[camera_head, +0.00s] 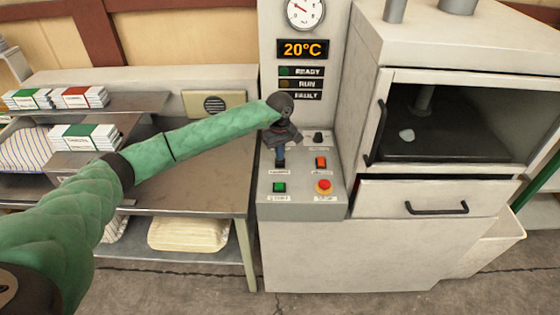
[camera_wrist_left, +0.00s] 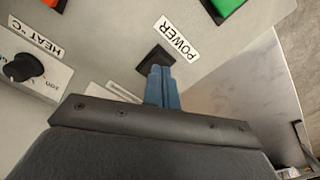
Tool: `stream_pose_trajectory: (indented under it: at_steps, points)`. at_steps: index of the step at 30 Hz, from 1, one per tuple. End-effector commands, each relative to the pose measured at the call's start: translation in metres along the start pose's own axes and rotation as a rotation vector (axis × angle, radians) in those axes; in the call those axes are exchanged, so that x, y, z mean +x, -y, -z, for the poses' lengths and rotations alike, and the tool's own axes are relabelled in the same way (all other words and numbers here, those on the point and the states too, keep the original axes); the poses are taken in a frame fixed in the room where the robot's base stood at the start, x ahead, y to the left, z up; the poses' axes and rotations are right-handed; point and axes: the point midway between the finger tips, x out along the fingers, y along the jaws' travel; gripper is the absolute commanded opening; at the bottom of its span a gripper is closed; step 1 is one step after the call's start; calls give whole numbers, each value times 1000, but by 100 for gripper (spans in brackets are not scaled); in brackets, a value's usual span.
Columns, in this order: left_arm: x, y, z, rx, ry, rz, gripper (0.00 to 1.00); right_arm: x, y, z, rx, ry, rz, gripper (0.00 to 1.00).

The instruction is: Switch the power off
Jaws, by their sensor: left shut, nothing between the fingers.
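The black power switch (camera_wrist_left: 153,54) sits beside its POWER label (camera_wrist_left: 177,38) on the control panel (camera_head: 303,207). My left gripper (camera_head: 280,154) is over the switch with its blue fingers pointing down. In the left wrist view the fingers (camera_wrist_left: 161,75) are shut together with nothing between them, and their tips overlap the switch. I cannot tell whether they press on it. The fingers hide part of the switch, so its position is unclear. The display (camera_head: 302,49) above reads 20°C. My right gripper is not in view.
The panel also has a green button (camera_head: 279,187), a red stop button (camera_head: 324,186), an orange switch (camera_head: 321,162) and a heat knob (camera_wrist_left: 24,67). An oven with a glass window (camera_head: 460,115) stands on the right. A metal table (camera_head: 205,185) is on the left.

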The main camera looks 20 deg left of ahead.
Motion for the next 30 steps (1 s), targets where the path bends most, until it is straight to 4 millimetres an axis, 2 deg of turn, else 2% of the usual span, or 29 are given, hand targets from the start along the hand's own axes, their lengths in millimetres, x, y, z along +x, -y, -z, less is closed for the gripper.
stream_pose_trajectory:
  at_steps: [30]
  points:
    - [10,0,0,0,0,0,0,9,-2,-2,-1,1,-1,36]
